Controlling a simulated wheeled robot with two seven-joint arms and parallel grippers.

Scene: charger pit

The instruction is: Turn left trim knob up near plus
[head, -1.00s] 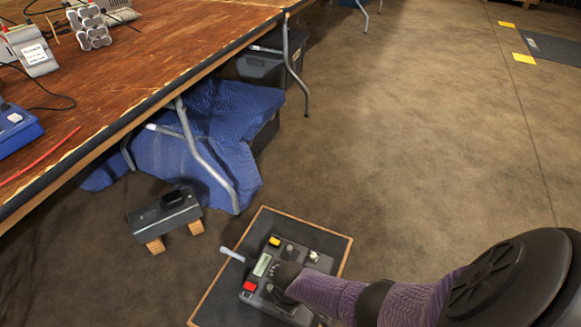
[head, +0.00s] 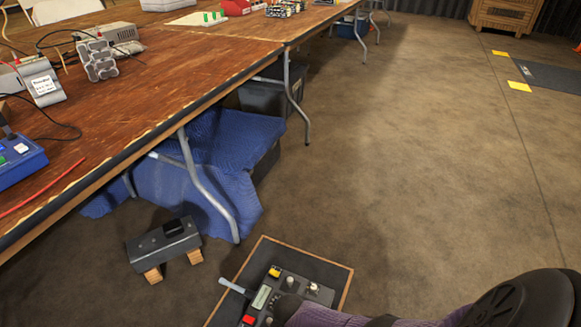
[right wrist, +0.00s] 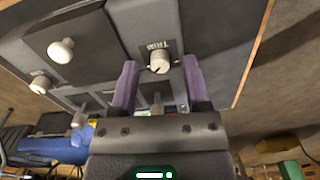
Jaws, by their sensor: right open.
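The control box (head: 318,293) sits on a dark, wood-edged mat (head: 262,257) at the bottom of the head view, partly cut off and partly covered by my right arm. In the right wrist view, a pale trim knob (right wrist: 159,64) with an upside-down "TRIM" label stands between the two purple fingers of my right gripper (right wrist: 158,72). The fingers are open, one on each side, with gaps to the knob. I cannot tell the knob's exact setting. Other knobs, including a round white one (right wrist: 62,49), stand to the left. My left gripper is not in view.
A lever (head: 234,287) sticks out from the box's left side. A dark device on wooden blocks (head: 163,243) stands left of the mat. A blue cover (head: 215,150) lies under the long wooden table (head: 190,60).

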